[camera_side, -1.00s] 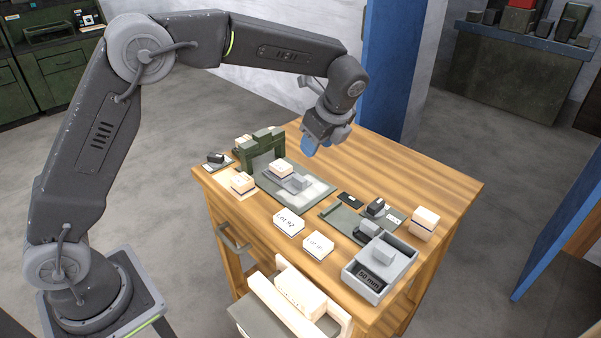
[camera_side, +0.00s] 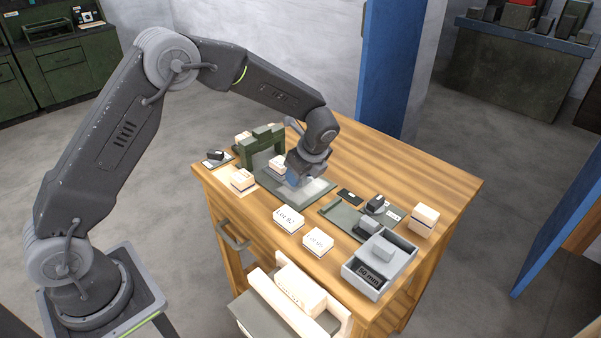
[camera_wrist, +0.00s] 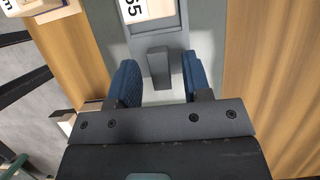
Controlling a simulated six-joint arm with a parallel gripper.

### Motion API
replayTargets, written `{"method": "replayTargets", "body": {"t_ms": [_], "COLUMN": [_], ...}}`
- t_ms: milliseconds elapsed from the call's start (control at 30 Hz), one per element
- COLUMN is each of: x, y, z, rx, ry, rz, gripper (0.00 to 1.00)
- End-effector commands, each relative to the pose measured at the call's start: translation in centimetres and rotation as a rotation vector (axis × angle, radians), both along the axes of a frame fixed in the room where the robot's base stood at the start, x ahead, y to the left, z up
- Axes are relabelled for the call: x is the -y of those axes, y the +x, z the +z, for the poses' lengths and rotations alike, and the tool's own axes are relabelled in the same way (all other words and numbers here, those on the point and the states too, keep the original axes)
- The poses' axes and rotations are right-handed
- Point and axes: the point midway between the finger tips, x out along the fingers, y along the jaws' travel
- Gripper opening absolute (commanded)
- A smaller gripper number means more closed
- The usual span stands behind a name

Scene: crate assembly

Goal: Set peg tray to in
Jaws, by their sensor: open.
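The peg tray, a grey sliding plate, shows in the wrist view (camera_wrist: 180,42) with a dark upright handle (camera_wrist: 159,66) at its near end. A pale block (camera_wrist: 148,12) marked "55" sits on it; the block also shows in the side view (camera_side: 277,164). The green gantry fixture (camera_side: 263,146) stands at the tray's far end. My gripper (camera_wrist: 158,85) is open, its two blue fingers on either side of the handle with gaps. In the side view my gripper (camera_side: 293,179) is low over the tray base (camera_side: 318,192) and hides the handle.
Pale labelled blocks (camera_side: 289,219) lie in front on the wooden table (camera_side: 400,160). A grey box (camera_side: 365,282) marked 50 mm and a second green fixture (camera_side: 340,213) stand to the right. A block (camera_side: 242,180) stands left. The table's back right is clear.

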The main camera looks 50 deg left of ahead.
Motion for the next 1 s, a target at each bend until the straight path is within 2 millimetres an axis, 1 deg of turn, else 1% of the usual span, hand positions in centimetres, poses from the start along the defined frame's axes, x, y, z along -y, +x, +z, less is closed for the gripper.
{"method": "replayTargets", "body": {"t_ms": [133,167,600,900,967,1000], "x": [-0.01,-0.01,0.02,-0.02,-0.36,-0.87], "y": [-0.01,-0.01,0.0,0.0,0.01,0.02], "z": [0.0,0.0,0.04,0.06,0.06,0.07], "rx": [0.0,0.0,0.0,0.0,0.0,0.0], "ry": [0.0,0.0,0.0,0.0,0.0,0.0], "rz": [0.0,0.0,0.0,0.0,0.001,0.003], "gripper": [0.45,0.43,0.01,0.0,0.0,0.0]}}
